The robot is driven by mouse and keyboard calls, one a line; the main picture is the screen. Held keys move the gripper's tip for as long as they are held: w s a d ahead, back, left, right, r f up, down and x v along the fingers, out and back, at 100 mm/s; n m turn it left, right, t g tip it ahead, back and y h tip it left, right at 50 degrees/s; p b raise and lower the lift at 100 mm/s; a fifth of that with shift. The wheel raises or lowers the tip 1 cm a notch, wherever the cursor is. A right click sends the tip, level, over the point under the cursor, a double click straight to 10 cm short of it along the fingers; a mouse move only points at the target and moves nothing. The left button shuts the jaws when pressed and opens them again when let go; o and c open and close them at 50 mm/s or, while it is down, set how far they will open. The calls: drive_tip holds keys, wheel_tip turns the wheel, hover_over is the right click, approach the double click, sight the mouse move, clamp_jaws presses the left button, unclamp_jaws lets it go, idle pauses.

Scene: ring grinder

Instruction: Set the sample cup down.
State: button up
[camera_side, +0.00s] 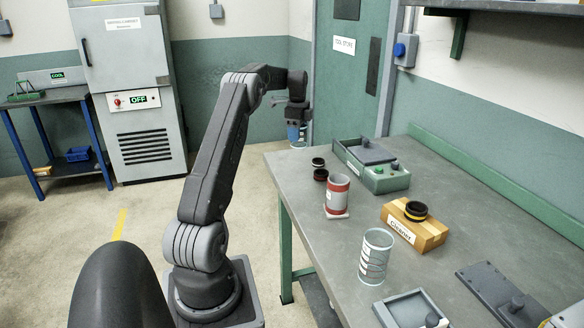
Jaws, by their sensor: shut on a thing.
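My gripper (297,118) points down at the upper middle of the side view, shut on a small blue cup with a pale label (297,135), which I take to be the sample cup. The cup looks upright. It hangs in the air by the far left corner of the grey workbench (297,168), in front of the green door. Its exact height and distance from the bench cannot be told from this one view. The fingers are small and dark here.
On the bench stand a red-banded cup (338,190), black lids (319,168), a grey-green machine (375,160), a cardboard box (418,230) with a black and yellow ring on top, and a clear striped cup (375,257). A grey cabinet (125,90) marked OFF stands at the left.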

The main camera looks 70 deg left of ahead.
drive_tip(key=shift+s+a+f+n, duration=0.15)
drive_tip(key=shift+a+f+n, duration=0.55)
drive_tip(key=shift+f, duration=1)
drive_tip(key=shift+s+a+f+n, duration=0.3)
drive_tip(key=shift+a+f, duration=0.6)
drive_tip(key=shift+f, duration=0.8)
drive_tip(key=shift+s+a+f+n, duration=0.1)
drive_tip(key=shift+a+f+n, duration=0.6)
drive_tip(key=shift+f, duration=1)
drive_tip(key=shift+a+f, duration=0.1)
drive_tip(key=o, duration=0.9)
